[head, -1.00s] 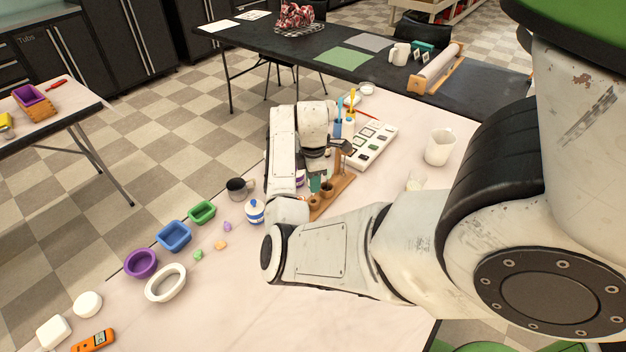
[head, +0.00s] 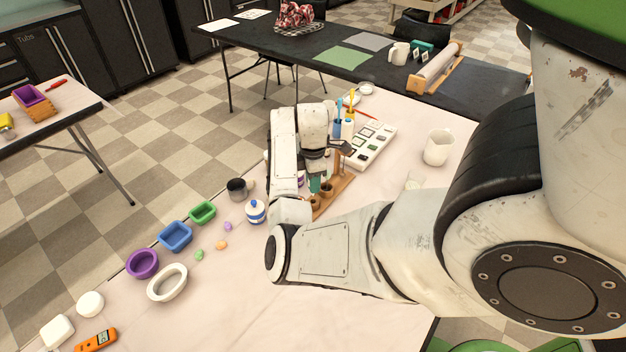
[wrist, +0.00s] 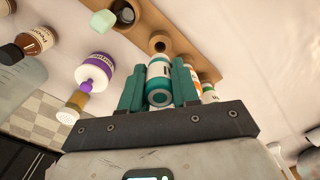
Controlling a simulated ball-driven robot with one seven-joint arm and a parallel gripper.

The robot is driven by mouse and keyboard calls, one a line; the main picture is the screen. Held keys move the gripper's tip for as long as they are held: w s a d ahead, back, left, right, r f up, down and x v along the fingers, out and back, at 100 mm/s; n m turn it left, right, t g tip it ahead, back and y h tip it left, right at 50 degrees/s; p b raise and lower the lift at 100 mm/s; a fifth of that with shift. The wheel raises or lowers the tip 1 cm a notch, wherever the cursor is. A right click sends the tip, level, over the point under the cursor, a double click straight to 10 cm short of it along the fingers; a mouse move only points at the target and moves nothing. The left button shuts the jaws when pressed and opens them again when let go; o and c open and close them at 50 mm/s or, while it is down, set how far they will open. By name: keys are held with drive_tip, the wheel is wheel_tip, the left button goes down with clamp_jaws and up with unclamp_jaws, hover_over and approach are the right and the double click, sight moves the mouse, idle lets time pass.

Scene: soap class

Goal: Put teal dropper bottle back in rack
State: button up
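The teal dropper bottle (wrist: 159,72), with a white label, sits between the two teal fingers of my gripper (wrist: 160,90) in the wrist view. Both fingers touch its sides. The wooden rack (wrist: 185,42) runs just beyond the bottle, with a round hole (wrist: 160,43) close to the bottle's far end. I cannot tell whether the bottle's end is inside a hole. In the head view my gripper (head: 315,185) points down beside the rack (head: 343,188), and my arm hides most of the bottle.
In the wrist view, an orange-labelled bottle (wrist: 192,76) and a green-white one (wrist: 209,93) stand close to the right finger. Purple (wrist: 95,72) and brown (wrist: 38,42) bottles are at left.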

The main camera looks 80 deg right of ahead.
drive_tip(key=shift+f, duration=0.15)
drive_tip(key=shift+f+b, duration=0.75)
drive_tip(key=shift+f, duration=1.45)
drive_tip(key=o, duration=0.6)
drive_tip(key=shift+o, duration=0.5)
drive_tip(key=o, duration=0.3)
drive_tip(key=shift+r, duration=0.15)
